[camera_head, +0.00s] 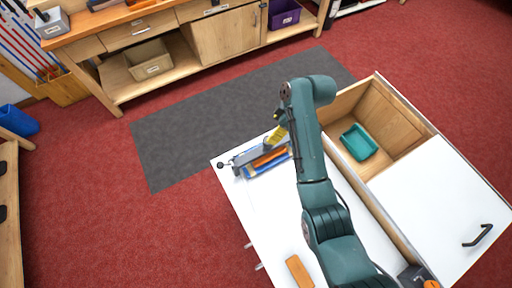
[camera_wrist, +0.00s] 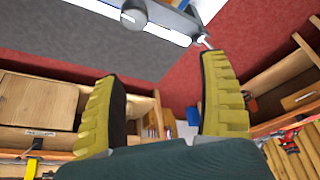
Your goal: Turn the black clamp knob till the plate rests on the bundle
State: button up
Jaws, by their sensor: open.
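A clamp with a grey bar (camera_head: 258,154) lies at the far edge of the white bench top (camera_head: 262,212). A small black knob (camera_head: 220,165) sticks out at its left end. An orange and blue bundle (camera_head: 268,160) lies beside the bar. In the wrist view, part of the grey clamp (camera_wrist: 165,14) with a round grey end shows at the top edge. My gripper (camera_head: 277,136) has yellow fingers and is at the clamp's right part. In the wrist view the fingers (camera_wrist: 161,66) are apart with nothing between them. I cannot tell whether the plate touches the bundle.
An open wooden compartment with a teal tray (camera_head: 359,142) is to the right of my arm. A white lid with a black handle (camera_head: 478,236) is at lower right. An orange block (camera_head: 299,271) lies near the front. A wooden workbench (camera_head: 160,50) stands behind, across a grey mat (camera_head: 190,135).

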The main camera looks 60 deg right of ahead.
jog(key=s+d+f, duration=0.1)
jog(key=s+d, duration=0.2)
jog(key=d, duration=0.1)
jog(key=shift+m+h, duration=0.3)
jog(key=b+x, duration=0.1)
jog(key=x, duration=0.4)
jog(key=b+x, duration=0.1)
jog(key=x, duration=0.4)
jog(key=b+x, duration=0.1)
jog(key=x, duration=0.5)
jog(key=shift+a+f, duration=0.1)
jog(key=shift+a, duration=0.3)
jog(key=c, duration=1.2)
